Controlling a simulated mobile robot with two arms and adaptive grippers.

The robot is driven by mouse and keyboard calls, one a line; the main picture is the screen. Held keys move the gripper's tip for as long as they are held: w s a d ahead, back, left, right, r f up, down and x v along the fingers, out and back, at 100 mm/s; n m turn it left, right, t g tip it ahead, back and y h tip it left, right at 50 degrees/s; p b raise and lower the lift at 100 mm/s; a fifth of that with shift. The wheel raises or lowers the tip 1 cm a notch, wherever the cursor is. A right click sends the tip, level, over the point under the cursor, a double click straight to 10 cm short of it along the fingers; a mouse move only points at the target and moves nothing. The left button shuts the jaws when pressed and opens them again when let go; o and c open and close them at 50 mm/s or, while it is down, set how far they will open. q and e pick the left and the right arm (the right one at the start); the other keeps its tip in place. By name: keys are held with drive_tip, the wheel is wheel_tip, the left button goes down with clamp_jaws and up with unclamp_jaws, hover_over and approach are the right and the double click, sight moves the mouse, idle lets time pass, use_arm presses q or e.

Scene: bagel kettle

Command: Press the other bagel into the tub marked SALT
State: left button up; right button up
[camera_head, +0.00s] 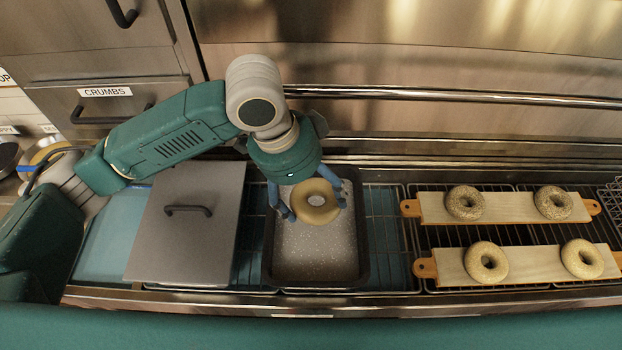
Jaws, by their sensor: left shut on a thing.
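A plain tan bagel (316,203) is held in my left gripper (308,205), whose blue fingers close on its left and right sides. The bagel is over the far half of an open dark tub (268,262) filled with white, grainy stuff. I cannot tell whether the bagel touches the grains. My right gripper is not in view.
A grey lidded tub with a handle (188,210) stands left of the open tub. The far board (510,207) and near board (525,266) rest on a dark wire rack. A steel rail (450,95) runs behind. A drawer marked CRUMBS (105,92) is at upper left.

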use_arm(q)
wheel_tip(320, 180, down, 6)
drive_tip(key=b, duration=0.6)
drive_tip(key=shift+w+r+b, duration=0.1)
drive_tip(key=shift+b, duration=0.25)
drive_tip(key=shift+d+f, duration=0.1)
drive_tip(key=shift+f, duration=0.15)
drive_tip(key=shift+f+b, duration=0.45)
drive_tip(key=shift+f, duration=1.2)
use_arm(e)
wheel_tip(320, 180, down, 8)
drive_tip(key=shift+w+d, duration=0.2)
use_arm(q)
drive_tip(key=shift+f, duration=0.35)
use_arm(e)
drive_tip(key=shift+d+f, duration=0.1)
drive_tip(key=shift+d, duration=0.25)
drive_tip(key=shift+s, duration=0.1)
